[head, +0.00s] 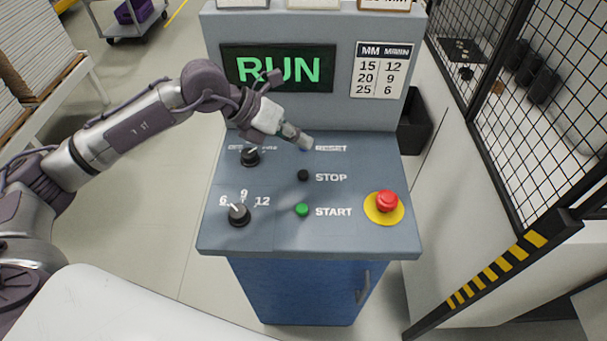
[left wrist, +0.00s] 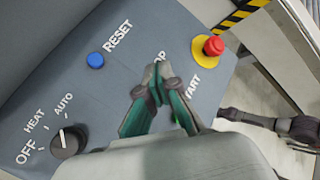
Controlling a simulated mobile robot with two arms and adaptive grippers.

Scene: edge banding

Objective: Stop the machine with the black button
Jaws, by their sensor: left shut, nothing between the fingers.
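The black STOP button (head: 303,175) sits on the sloped grey panel (head: 345,235) of the machine, between the RESET label and the green START button (head: 302,210). My left gripper (head: 306,142) is shut and empty. In the head view its tip covers the area of the RESET button, up the panel from STOP. In the left wrist view the shut fingers (left wrist: 163,72) hide the STOP button and part of its label. The blue RESET button (left wrist: 95,60) shows there, clear of the fingers. The display (head: 280,68) reads RUN. My right gripper is not identifiable in the head view.
A red emergency stop (head: 387,201) on a yellow ring is at the panel's right. Two black knobs, the upper (head: 250,157) and the lower (head: 238,213), are at its left. A mesh fence (head: 480,50) and a striped barrier (head: 495,270) stand to the right.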

